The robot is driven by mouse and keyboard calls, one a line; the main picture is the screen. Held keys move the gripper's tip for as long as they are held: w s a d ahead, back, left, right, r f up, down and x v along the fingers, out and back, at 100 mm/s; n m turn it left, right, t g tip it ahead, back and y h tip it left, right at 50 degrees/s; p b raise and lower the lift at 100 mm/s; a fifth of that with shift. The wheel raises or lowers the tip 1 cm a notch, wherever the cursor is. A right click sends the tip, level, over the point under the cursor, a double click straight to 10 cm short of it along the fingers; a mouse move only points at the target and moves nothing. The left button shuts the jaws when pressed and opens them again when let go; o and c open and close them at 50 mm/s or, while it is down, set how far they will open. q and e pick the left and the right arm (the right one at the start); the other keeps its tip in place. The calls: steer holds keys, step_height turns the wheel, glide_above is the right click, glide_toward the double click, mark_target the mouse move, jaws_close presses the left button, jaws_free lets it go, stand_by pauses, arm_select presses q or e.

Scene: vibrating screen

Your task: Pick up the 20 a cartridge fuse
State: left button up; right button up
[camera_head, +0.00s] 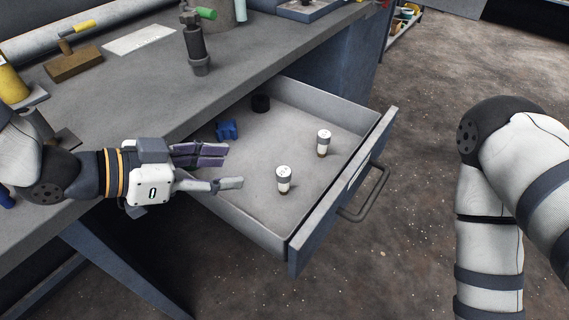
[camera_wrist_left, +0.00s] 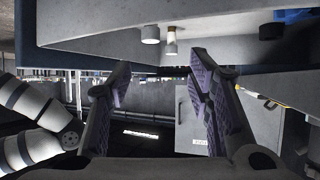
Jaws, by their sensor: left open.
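Two small upright cylinders that look like cartridge fuses, with white tops and darker lower parts, stand in the open drawer. The nearer fuse (camera_head: 283,179) is just right of my left gripper's fingertips, and the farther fuse (camera_head: 323,143) stands toward the drawer front. Their ratings are too small to read. The left wrist view, which looks inverted, shows both fuses, one on the left (camera_wrist_left: 150,35) and one on the right (camera_wrist_left: 171,42), beyond the fingertips. My left gripper (camera_head: 233,168) is open and empty at the drawer's left side, apart from both fuses. My right gripper is out of view.
The drawer (camera_head: 270,238) is pulled out, with a bar handle (camera_head: 368,195) on its front. A blue part (camera_head: 227,131) and a black round part (camera_head: 261,103) lie inside toward the back. The workbench (camera_head: 130,110) carries tools. The drawer floor around the fuses is clear.

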arm_select(q)
steer(key=b, duration=0.1)
glide_toward(277, 174)
steer(key=x, duration=0.3)
steer(key=shift+w, duration=0.1)
steer(key=x, duration=0.5)
steer(key=shift+d+f+b, duration=0.2)
steer(key=shift+f+b, duration=0.1)
steer(key=shift+w+d+f, duration=0.1)
steer(key=shift+w+d, duration=0.1)
steer(key=shift+d, duration=0.15)
jaws_close()
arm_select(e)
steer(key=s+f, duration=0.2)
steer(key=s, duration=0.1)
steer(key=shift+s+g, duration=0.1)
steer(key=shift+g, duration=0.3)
